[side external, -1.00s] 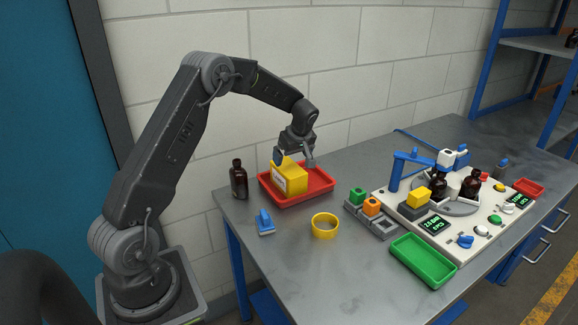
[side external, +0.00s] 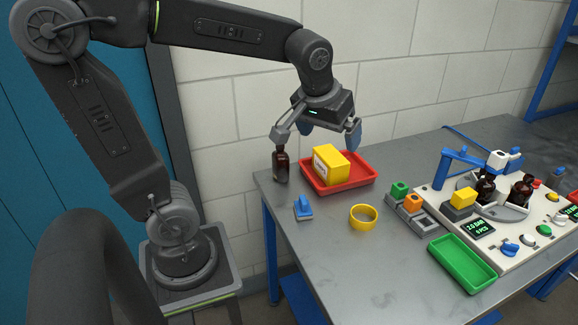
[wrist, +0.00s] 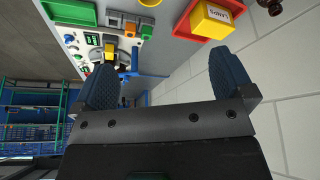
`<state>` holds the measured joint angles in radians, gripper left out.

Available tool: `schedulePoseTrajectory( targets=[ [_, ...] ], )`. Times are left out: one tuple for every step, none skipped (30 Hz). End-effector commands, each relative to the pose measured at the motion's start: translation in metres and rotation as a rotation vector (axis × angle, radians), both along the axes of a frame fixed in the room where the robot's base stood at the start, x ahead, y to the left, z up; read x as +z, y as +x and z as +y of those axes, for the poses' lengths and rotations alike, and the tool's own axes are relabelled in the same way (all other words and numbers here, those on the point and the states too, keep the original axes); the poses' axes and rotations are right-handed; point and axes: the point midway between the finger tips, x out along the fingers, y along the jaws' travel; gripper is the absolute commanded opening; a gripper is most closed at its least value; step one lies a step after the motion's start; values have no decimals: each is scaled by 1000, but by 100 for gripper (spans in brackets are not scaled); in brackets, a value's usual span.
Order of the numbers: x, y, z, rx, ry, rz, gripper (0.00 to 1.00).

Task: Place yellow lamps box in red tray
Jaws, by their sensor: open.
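The yellow lamps box (side external: 331,165) sits in the red tray (side external: 357,185) at the back left of the table, its labelled side facing left. The wrist view shows the box (wrist: 205,24) in the red tray (wrist: 183,30) too, with "LAMPS" readable on its label. My gripper (side external: 317,138) is open and empty, above and apart from the box. In the wrist view its two blue fingers (wrist: 164,80) are wide apart with nothing between them.
A dark amber bottle (side external: 281,166) stands just left of the red tray. A green tray (side external: 461,264) and a white station with bottles (side external: 520,240) are at right.

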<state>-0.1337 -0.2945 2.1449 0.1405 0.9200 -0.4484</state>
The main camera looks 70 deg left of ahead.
Motion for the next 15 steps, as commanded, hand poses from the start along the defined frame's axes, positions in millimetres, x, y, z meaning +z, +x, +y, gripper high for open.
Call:
schedulePoseTrajectory(
  targets=[
    [3, -21, -14, -87, 6, -19, 100],
    [2, -32, -21, -136, 11, -27, 100],
    [2, -46, -29, -201, 17, -37, 100],
    [0, -56, -35, -245, 22, -45, 100],
    [-1, -65, -40, -288, 27, -52, 100],
    [-4, -75, -45, -339, 34, -61, 100],
    [-6, -82, -49, -373, 38, -67, 100],
    [-8, -88, -52, -402, 42, -72, 100],
    [-10, -95, -55, -436, 47, -79, 100],
    [-11, -99, -57, -457, 50, -82, 100],
    [-13, -102, -58, -473, 52, -86, 100],
    [-14, -105, -60, -491, 55, -89, 100],
    [-14, -107, -61, -500, 56, -91, 100],
    [-15, -108, -61, -507, 58, -92, 100],
    [-16, -108, -62, -512, 58, -92, 100]
  ],
)
